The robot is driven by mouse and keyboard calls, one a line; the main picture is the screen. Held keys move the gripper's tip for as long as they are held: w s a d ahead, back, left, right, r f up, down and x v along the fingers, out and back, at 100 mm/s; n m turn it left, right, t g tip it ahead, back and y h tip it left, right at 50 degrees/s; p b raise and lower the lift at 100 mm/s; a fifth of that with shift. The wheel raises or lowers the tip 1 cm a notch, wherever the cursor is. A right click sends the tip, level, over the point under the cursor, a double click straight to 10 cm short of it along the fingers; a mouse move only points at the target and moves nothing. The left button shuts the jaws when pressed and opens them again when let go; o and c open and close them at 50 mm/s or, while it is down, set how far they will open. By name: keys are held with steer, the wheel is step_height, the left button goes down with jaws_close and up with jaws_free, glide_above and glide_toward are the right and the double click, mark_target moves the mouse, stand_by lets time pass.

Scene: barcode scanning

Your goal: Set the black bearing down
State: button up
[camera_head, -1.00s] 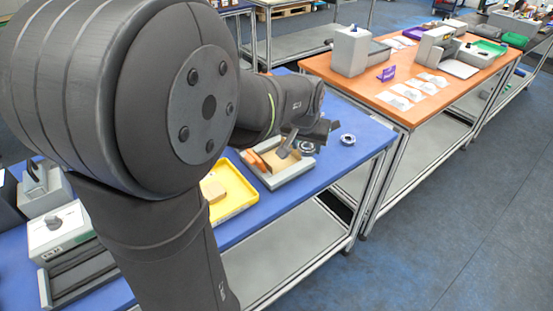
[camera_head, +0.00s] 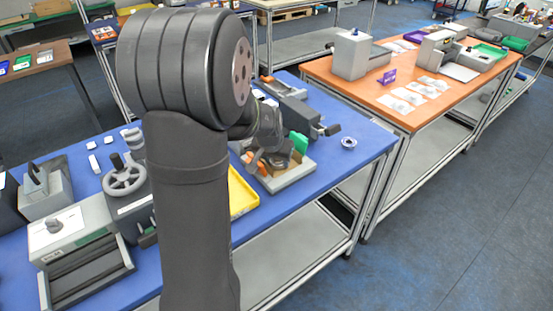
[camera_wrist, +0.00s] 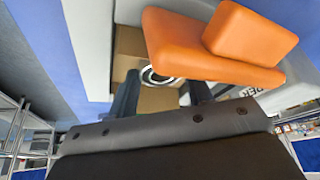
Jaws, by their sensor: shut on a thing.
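My gripper (camera_wrist: 163,95) is shut on the black bearing (camera_wrist: 157,78), whose dark, bright-edged ring shows between the two fingers in the wrist view. In the camera_head view my gripper (camera_head: 277,160) is over the grey fixture (camera_head: 296,176) on the blue table. The arm and gripper partly cover the bearing and fixture there. The wrist view shows brown blocks (camera_wrist: 130,42) behind the bearing and an orange part (camera_wrist: 190,50) close to the right finger. I cannot tell whether the bearing touches the fixture.
A silver ring (camera_head: 348,142) lies alone on the blue table (camera_head: 372,140), right of the fixture. A yellow tray (camera_head: 243,194) sits to the fixture's left. A green part (camera_head: 299,142) and a grey device (camera_head: 290,101) stand behind. The table's front edge is near.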

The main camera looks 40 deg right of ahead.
steer(key=shift+s+a+f, duration=0.1)
steer(key=shift+s+f, duration=0.05)
steer(key=shift+f, duration=0.5)
steer(key=o, duration=1)
steer(key=shift+f, duration=0.1)
steer(key=shift+o, duration=0.3)
steer(key=v, duration=1.3)
steer(key=shift+r, duration=0.3)
steer(key=shift+w, duration=0.25)
steer(key=x, duration=1.2)
steer(key=shift+d, duration=0.3)
